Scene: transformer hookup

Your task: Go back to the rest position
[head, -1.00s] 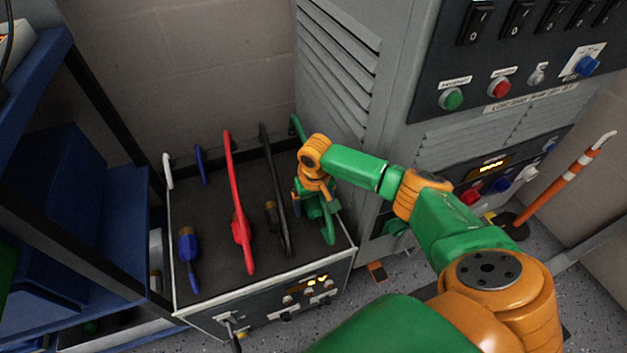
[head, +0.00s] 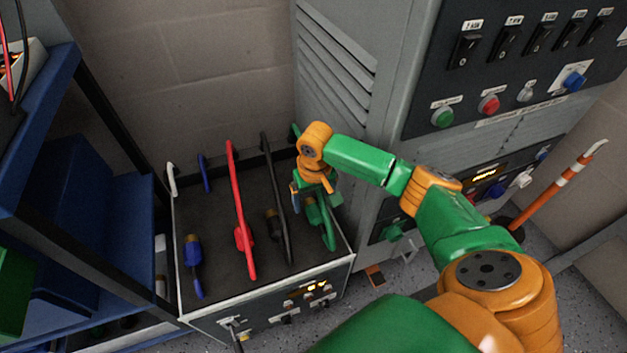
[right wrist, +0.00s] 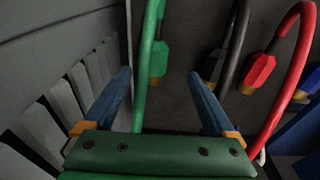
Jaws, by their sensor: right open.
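My right gripper (head: 300,200) is over the right end of the grey box (head: 262,312), beside the green cable (head: 319,222). In the right wrist view, the fingers of the right gripper (right wrist: 160,76) are apart. The green cable (right wrist: 145,85) and its green plug (right wrist: 158,59) show between and beyond them, and neither finger is seen closed on them. How far the fingertips are from the cable is hard to tell. My left gripper is not in view.
Red (head: 239,215), black (head: 280,205) and blue (head: 193,262) cables lie on the box top. A grey cabinet (head: 390,110) with switches and buttons stands close on the right. A blue shelf (head: 110,230) stands left. An orange-and-white pole (head: 560,190) is at far right.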

